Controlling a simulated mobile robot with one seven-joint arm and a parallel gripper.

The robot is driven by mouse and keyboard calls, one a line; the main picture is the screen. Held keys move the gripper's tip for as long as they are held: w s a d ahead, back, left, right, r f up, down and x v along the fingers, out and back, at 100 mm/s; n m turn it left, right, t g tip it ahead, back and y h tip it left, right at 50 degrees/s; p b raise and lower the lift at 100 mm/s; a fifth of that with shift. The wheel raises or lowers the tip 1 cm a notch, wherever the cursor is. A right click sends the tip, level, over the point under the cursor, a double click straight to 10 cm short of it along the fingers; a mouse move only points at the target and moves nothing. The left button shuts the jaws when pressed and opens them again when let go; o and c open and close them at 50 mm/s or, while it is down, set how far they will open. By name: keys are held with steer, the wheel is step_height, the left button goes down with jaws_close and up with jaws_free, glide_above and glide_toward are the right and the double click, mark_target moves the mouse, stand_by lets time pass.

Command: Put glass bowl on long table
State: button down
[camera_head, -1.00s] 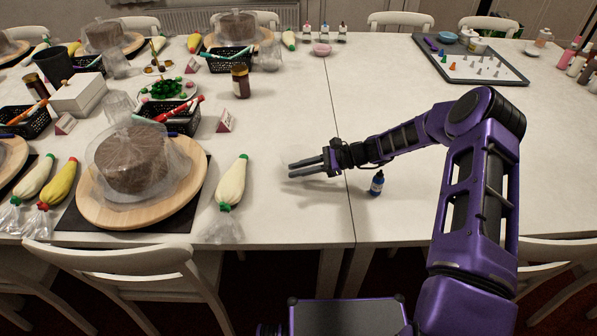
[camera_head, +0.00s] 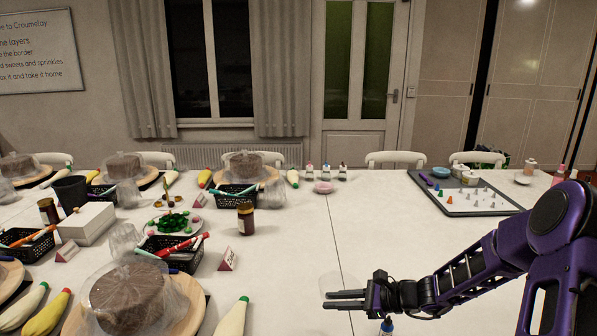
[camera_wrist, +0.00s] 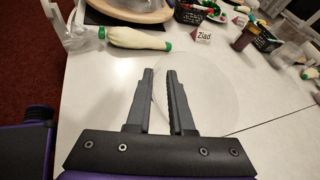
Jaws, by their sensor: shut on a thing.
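My gripper (camera_head: 328,299) is above the long white table (camera_head: 285,265), close to the seam between its tabletops. Its two dark fingers point left in the head view. They are shut on the glass bowl (camera_head: 338,281), which is so clear that only a faint round outline shows behind and above the fingers. In the wrist view the bowl (camera_wrist: 208,92) is a pale, see-through disc at the right of the fingers (camera_wrist: 160,72). I cannot tell the exact gap between the bowl and the tabletop.
A white piping bag (camera_head: 232,318), a covered cake (camera_head: 127,297) and a name card (camera_head: 228,259) are to the left. A game tray (camera_head: 465,196) lies at the back right. The table's middle is clear.

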steer(key=s+d+m+t+h, duration=0.2)
steer(key=s+d+m+t, duration=0.1)
steer(key=s+d, duration=0.2)
steer(key=w+a+n+g, duration=0.1)
steer(key=w+a, duration=0.1)
steer(key=w+a+n+g+y, duration=0.1)
steer(key=w+a, duration=0.1)
steer(key=w+a+n+g+y, duration=0.1)
steer(key=w+a+n, duration=0.1)
steer(key=a, duration=0.1)
steer(key=shift+w+f+g, duration=0.15)
steer(key=shift+g, duration=0.25)
steer(key=w+a+f+n+g+y, duration=0.1)
steer(key=w+a+f+n+g, duration=0.1)
steer(key=a, duration=0.4)
steer(key=shift+w+n+g, duration=0.4)
steer(key=shift+w+g, duration=0.3)
steer(key=shift+w, duration=0.1)
steer(key=shift+a, duration=0.1)
step_height(320, 180, down, 10)
steer(key=shift+r+b, duration=0.25)
steer(key=shift+b, duration=0.1)
steer(key=c, duration=0.8)
jaws_free()
